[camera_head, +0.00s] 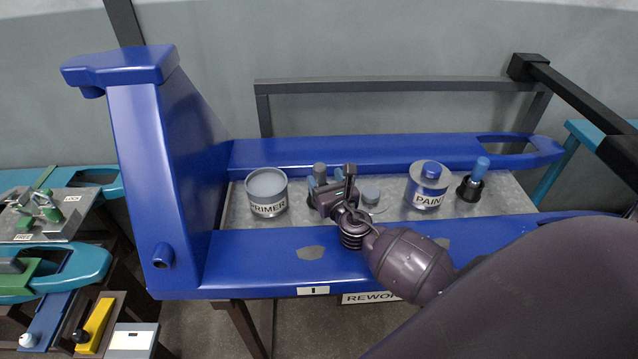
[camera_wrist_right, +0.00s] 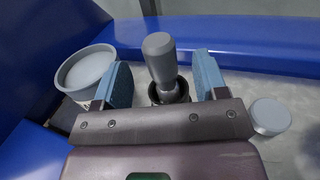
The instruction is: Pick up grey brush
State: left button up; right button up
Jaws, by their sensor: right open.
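The grey brush (camera_head: 320,169) stands upright on the metal tray floor between the PRIMER can and a small round grey lid. In the right wrist view its grey handle (camera_wrist_right: 160,55) rises from a dark round holder (camera_wrist_right: 170,92), and its lower part is hidden. My right gripper (camera_head: 326,184) is open at the brush. In the wrist view its two blue fingers (camera_wrist_right: 163,78) stand on either side of the handle, with gaps on both sides. My left gripper is not in view.
The PRIMER can (camera_head: 268,203) stands left of the brush and the round grey lid (camera_head: 371,194) right of it. Blue rails (camera_head: 400,146) border the tray.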

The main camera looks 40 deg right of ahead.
jog(key=shift+w+d, duration=0.1)
jog(key=shift+w, duration=0.4)
jog(key=x, duration=0.4)
jog(key=shift+w+r, duration=0.1)
jog(key=shift+r, duration=0.15)
jog(key=shift+w+d, duration=0.1)
jog(key=shift+w, duration=0.25)
jog(key=c, duration=1)
notch_tip(320, 180, up, 11)
jog(key=p, duration=0.5)
send_over(317, 164)
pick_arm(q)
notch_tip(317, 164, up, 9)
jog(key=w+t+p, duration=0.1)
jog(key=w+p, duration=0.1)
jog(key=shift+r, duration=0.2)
pick_arm(e)
jog(key=r, duration=0.6)
jog(key=w+r, duration=0.1)
jog(key=r, duration=0.2)
jog(key=shift+d, duration=0.3)
